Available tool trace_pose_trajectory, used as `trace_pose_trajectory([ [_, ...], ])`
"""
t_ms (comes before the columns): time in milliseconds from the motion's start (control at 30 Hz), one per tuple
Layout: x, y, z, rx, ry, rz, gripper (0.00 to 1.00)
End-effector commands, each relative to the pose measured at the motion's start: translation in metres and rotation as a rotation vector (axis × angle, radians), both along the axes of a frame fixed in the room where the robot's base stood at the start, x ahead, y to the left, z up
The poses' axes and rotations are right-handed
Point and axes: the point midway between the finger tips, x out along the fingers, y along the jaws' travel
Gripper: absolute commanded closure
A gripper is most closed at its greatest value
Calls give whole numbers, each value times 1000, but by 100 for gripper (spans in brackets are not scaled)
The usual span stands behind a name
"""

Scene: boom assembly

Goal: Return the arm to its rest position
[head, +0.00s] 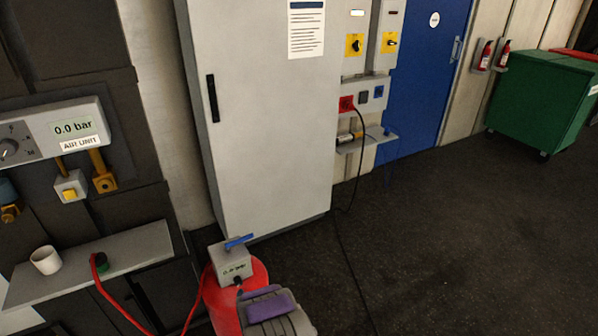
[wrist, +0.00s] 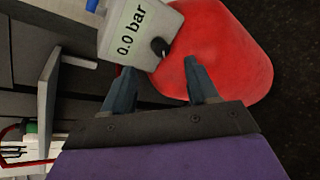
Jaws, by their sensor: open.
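My gripper (wrist: 162,90) is open in the wrist view, its two blue-grey fingers apart with nothing held between them. In the head view the purple part of my arm (head: 268,305) shows at the bottom, just in front of a red rounded object (head: 224,300). A grey box with a "0.0 bar" display (head: 233,264) and a blue lever (head: 239,241) sits on top of the red object. The wrist view also shows the red object (wrist: 232,60) and the grey box (wrist: 118,35) just beyond the fingertips. I cannot tell whether the fingers touch them.
A wall unit reading "0.0 bar" (head: 75,127) is at left, above a shelf (head: 130,262) with a white cup (head: 46,260). A red hose (head: 118,305) runs below. A tall grey cabinet (head: 265,150) stands behind. Floor (head: 450,240) at right is mostly clear, before a green bin (head: 540,105).

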Motion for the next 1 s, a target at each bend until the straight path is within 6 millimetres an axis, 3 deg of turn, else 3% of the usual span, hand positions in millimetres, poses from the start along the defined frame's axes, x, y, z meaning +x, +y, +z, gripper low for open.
trace_pose_trajectory([
  [167,13,0,43,176,192,-96,41],
  [467,11,-16,113,424,500,-276,41],
  [767,-17,-53,188,621,768,-500,41],
  [1000,-58,-96,246,745,945,-724,41],
])
